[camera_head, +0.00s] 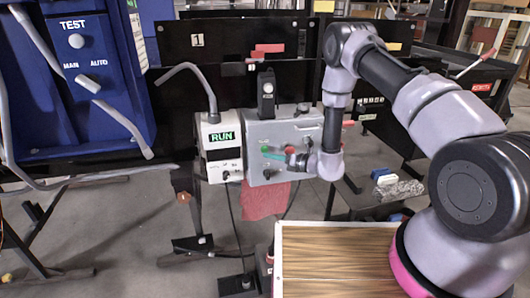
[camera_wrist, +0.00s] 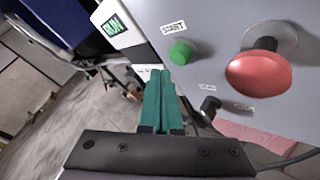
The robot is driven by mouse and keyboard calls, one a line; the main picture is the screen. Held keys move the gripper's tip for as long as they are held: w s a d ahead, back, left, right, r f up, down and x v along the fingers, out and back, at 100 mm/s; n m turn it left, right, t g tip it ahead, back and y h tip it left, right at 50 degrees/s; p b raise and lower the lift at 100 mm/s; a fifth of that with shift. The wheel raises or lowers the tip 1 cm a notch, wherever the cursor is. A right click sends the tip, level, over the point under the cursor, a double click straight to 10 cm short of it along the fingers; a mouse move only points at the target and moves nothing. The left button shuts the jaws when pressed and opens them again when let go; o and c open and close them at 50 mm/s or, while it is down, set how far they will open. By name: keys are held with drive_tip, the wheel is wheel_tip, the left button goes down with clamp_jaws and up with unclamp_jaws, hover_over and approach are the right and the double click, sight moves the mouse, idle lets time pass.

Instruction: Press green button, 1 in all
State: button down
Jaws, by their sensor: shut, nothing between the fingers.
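The green button (camera_wrist: 181,52) sits under a START label on a grey control box (camera_head: 259,131). It also shows small in the head view (camera_head: 264,149). My gripper (camera_wrist: 160,76) has its teal fingers together with nothing between them. In the wrist view its tips lie just below and left of the green button. In the head view my gripper (camera_head: 272,154) is in front of the box, near the button. I cannot tell whether the tips touch the box.
A large red mushroom button (camera_wrist: 258,73) is right of the green one. A black knob (camera_wrist: 210,105) is below. A white unit with a RUN display (camera_head: 222,137) stands left of the box. A red cloth (camera_head: 264,201) hangs below. A wooden-topped surface (camera_head: 335,262) is nearer.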

drive_tip(key=shift+s+d, duration=0.3)
drive_tip(key=shift+s, duration=0.75)
drive_tip(key=shift+s+d, duration=0.25)
drive_tip(key=shift+s, duration=0.75)
drive_tip(key=shift+r, duration=0.1)
drive_tip(key=s+d+r+n+g, duration=0.1)
drive_tip(key=s+r+n+g, duration=0.3)
drive_tip(key=r, duration=0.6)
drive_tip(key=s+r+n+g, duration=0.2)
drive_tip(key=r+n, duration=0.4)
drive_tip(key=r, duration=0.3)
drive_tip(key=s+d+r+n+g, duration=0.1)
drive_tip(key=s+r+n+g, duration=0.3)
drive_tip(key=r, duration=0.6)
drive_tip(key=s+d+r+n+t+h, duration=0.4)
drive_tip(key=s+d+r+n+h, duration=0.2)
drive_tip(key=d, duration=0.5)
drive_tip(key=s+d+r+n+t+h, duration=0.5)
drive_tip(key=s+d+r, duration=0.4)
drive_tip(key=d, duration=0.3)
drive_tip(key=shift+d+r+n+h, duration=0.2)
drive_tip(key=shift+r+n+h, duration=0.55)
drive_tip(key=shift+n, duration=0.25)
